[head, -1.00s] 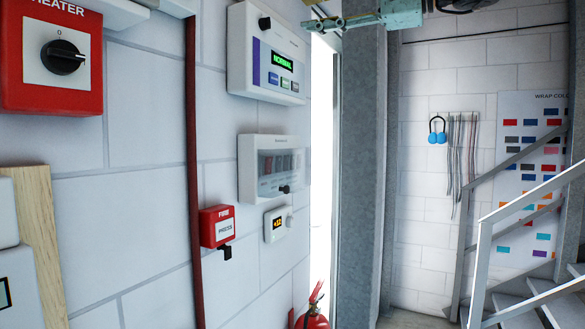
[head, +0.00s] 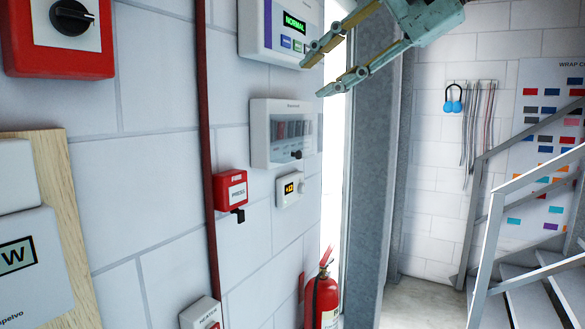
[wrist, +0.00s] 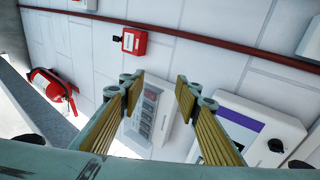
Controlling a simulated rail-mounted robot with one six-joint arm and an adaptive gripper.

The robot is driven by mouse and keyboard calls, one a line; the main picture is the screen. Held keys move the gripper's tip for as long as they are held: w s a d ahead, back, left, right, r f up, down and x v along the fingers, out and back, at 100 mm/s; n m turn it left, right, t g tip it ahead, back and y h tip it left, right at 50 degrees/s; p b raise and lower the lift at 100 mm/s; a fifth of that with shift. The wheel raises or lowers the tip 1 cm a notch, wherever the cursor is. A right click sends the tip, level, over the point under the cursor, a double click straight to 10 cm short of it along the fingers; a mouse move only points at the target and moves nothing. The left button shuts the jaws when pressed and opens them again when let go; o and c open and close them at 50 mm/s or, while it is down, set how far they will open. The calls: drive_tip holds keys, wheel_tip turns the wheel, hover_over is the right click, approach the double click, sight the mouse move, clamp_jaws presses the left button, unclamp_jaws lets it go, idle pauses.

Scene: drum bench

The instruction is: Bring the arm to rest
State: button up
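My gripper (head: 312,78) is at the top of the head view, reaching in from the upper right and pointing left toward the wall. Its two fingers are spread apart with nothing between them. In the wrist view the gripper (wrist: 157,88) is also open and empty, its ribbed pads framing a white breaker box (wrist: 150,112) on the wall behind. The fingertips appear in front of the wall panels; whether they touch anything is hard to tell, but no contact shows.
A fire extinguisher (head: 322,298) stands below. Stairs (head: 530,270) rise at right; the floor (head: 415,300) between is clear.

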drive_tip(key=s+d+f+n+g+h, duration=0.1)
drive_tip(key=s+d+f, duration=0.4)
drive_tip(key=s+f, duration=0.6)
drive_tip(key=s+d+f+n+g+h, duration=0.1)
drive_tip(key=s+d+f+n+h, duration=0.2)
drive_tip(key=s+f, duration=0.8)
drive_tip(key=s+d+f+n+g+h, duration=0.1)
drive_tip(key=s+d+f+h, duration=0.4)
drive_tip(key=s+f, duration=0.6)
wheel_tip(320, 180, down, 6)
drive_tip(key=shift+s+d+r+n+h, duration=0.1)
drive_tip(key=shift+s+d+n+h, duration=0.4)
drive_tip(key=shift+d, duration=0.65)
drive_tip(key=shift+o, duration=0.2)
drive_tip(key=shift+w, duration=0.15)
